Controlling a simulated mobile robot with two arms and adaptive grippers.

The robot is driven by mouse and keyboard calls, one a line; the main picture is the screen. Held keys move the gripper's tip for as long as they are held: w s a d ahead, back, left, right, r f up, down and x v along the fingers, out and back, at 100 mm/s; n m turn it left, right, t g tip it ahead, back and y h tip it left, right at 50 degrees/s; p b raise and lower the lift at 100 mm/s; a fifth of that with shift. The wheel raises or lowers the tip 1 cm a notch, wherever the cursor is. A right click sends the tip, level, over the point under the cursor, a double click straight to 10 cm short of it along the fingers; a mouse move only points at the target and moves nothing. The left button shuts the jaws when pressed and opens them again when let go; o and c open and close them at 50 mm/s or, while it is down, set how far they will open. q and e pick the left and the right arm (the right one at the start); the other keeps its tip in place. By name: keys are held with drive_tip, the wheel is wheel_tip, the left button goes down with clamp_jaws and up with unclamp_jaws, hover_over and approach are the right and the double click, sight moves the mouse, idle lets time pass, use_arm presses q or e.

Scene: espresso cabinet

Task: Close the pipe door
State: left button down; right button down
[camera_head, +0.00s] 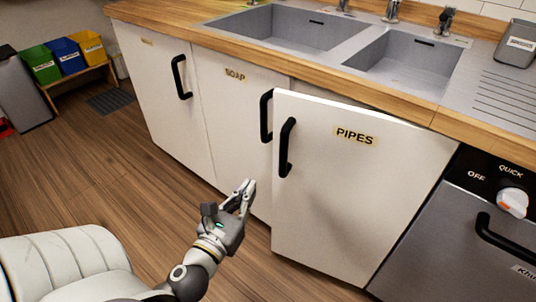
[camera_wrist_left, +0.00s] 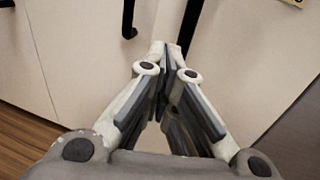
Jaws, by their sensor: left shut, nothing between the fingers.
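The pipe door (camera_head: 365,195) is a white cabinet door labelled "PIPES" under the sink. It stands ajar, its left edge out in front of the neighbouring "SOAP" door (camera_head: 232,120). Its black handle (camera_head: 287,147) is upright near that left edge. In the head view my left gripper (camera_head: 247,187) is low, left of the pipe door and apart from its handle. In the left wrist view my left gripper (camera_wrist_left: 172,50) is shut and empty, with its tips in front of the white doors. A black handle end (camera_wrist_left: 128,30) shows above left. My right gripper is not in view.
A dishwasher (camera_head: 460,235) with a black handle stands right of the pipe door. The wooden counter (camera_head: 290,62) with two sink basins runs above. Coloured bins (camera_head: 68,56) stand at the far left. The wooden floor (camera_head: 130,190) left of the cabinets is clear.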

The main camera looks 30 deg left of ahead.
sight(277, 149)
use_arm(q)
drive_tip(key=w, duration=0.4)
drive_tip(key=w+a, duration=0.1)
drive_tip(key=w, duration=0.4)
drive_tip(key=w+a, duration=0.1)
drive_tip(key=w, duration=0.3)
drive_tip(key=shift+w+a+p, duration=0.1)
drive_tip(key=shift+w+p, duration=0.2)
drive_tip(key=shift+w, duration=0.05)
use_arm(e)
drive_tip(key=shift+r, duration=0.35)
